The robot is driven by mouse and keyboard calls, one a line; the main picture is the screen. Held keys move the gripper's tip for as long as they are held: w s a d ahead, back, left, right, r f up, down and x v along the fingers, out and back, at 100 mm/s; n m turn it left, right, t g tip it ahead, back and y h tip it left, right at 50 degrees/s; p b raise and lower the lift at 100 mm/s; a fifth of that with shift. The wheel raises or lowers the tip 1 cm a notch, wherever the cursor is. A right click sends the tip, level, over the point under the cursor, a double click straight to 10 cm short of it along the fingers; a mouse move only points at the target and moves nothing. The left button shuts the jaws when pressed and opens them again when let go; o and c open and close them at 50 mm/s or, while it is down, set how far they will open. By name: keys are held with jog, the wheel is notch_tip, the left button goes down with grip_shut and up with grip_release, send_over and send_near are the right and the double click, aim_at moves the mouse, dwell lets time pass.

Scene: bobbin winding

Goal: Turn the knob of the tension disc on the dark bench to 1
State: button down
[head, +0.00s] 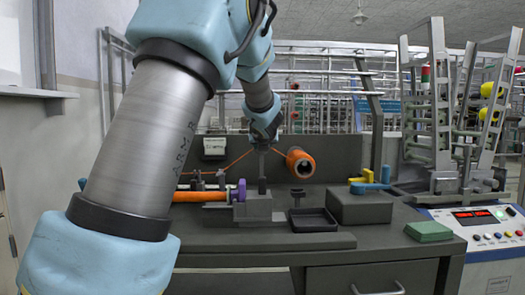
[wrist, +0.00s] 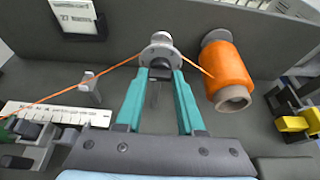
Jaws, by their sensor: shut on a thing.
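The tension disc (wrist: 157,52) is a pale grey round piece on the dark upright panel of the bench, with an orange thread running to it from both sides. My gripper (wrist: 160,74) reaches it with two teal fingers, shut on its knob at the lower front of the disc. The fingers and the steep angle mostly hide the knob, and I cannot read its setting or any number. In the head view, my gripper (head: 262,141) is in front of the panel and covers the disc.
An orange thread spool (wrist: 230,78) sticks out close to the right of my fingers. A white scale strip (wrist: 55,114) lies at lower left. The dark bench (head: 385,232) carries a black tray (head: 314,221), a grey box (head: 360,207) and a green block (head: 428,231). A white card (head: 214,147) is on the panel.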

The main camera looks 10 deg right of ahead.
dwell(0.3)
jog(key=c, duration=0.5)
grip_release()
jog(key=p+v, duration=0.2)
jog(key=v, duration=0.8)
jog(key=shift+s+r, duration=0.2)
jog(key=shift+s, duration=0.15)
